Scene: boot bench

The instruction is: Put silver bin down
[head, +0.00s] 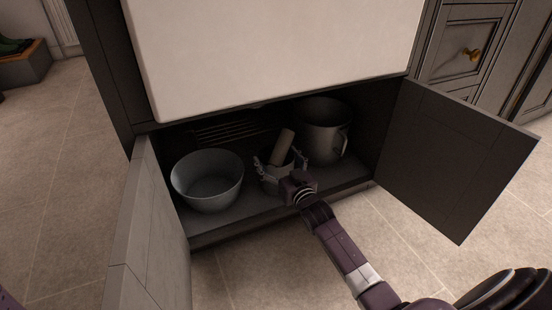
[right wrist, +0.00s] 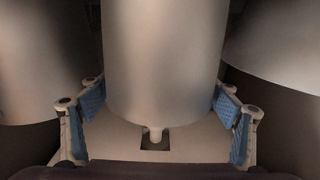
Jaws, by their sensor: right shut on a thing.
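My right gripper (head: 281,164) reaches into the open cupboard under the sink, between a bowl and a large mug-like pot. It is shut on a smooth, pale grey cylinder (head: 284,147), which I take to be the silver bin. The cylinder leans a little to the right in the head view. In the right wrist view the silver bin (right wrist: 164,60) fills the middle, with the blue finger pads on both sides. Its contact with the shelf is hidden by the gripper. My left gripper is out of view.
The grey bowl (head: 208,182) stands close on the left, the metal pot (head: 322,132) with a handle close on the right. The cupboard doors (head: 150,225) and (head: 455,150) stand open on either side. The white sink (head: 280,50) hangs above. A rack lies behind.

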